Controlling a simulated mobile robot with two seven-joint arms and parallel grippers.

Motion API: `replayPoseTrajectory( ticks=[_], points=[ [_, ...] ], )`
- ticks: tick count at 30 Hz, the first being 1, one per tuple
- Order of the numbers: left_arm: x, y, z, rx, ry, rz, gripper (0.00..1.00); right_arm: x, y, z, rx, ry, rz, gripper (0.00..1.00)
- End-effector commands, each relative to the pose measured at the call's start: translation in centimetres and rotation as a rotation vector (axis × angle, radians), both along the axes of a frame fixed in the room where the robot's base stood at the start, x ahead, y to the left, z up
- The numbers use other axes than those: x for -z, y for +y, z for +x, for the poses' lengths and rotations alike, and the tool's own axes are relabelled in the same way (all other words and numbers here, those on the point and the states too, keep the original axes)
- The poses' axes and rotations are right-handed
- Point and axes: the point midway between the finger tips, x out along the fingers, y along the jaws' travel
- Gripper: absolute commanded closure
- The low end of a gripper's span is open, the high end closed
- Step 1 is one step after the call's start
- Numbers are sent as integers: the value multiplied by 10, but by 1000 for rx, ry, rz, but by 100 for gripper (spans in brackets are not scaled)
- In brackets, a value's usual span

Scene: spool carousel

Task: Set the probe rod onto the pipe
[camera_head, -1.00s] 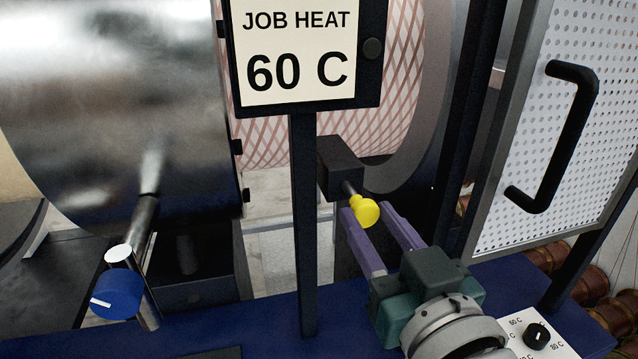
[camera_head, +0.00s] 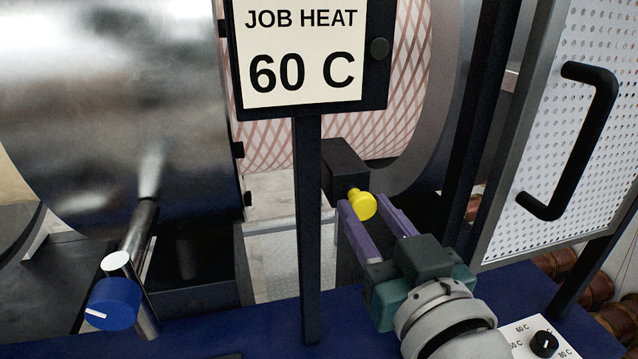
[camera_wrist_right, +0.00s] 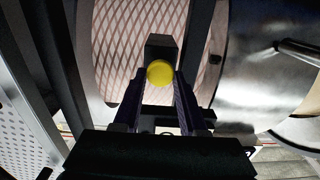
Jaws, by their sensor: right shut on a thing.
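A yellow knob (camera_head: 362,206) sits at the front of a dark block (camera_head: 345,165), before the patterned pink spool; it also shows in the right wrist view (camera_wrist_right: 160,73). I cannot tell whether it is the end of the probe rod. My right gripper (camera_head: 364,202) has its purple fingers on either side of the knob and is shut on it. My left gripper is not in view.
A sign (camera_head: 305,62) reading JOB HEAT 60 C stands on a dark post (camera_head: 307,230) left of my right gripper. A perforated door (camera_head: 560,140) with a black handle is at the right. A small black dial (camera_head: 544,343) on a temperature plate lies at lower right.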

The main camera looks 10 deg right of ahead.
Motion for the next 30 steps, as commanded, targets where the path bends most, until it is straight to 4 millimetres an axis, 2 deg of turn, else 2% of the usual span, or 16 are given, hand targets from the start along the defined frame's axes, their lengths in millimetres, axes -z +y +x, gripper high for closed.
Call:
replayPoseTrajectory(
  ticks=[1,2,9,17,20,30],
  points=[
    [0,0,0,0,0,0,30,2,0,1,0,7,0,100],
    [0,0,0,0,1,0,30,2,0,1,0,7,0,55],
    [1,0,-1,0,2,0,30,1,0,0,0,5,0,29],
    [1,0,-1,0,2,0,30,1,0,-1,0,4,0,29],
    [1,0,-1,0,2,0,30,2,0,-8,0,6,0,29],
    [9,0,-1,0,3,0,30,4,-3,-68,0,8,0,29]
  ],
)
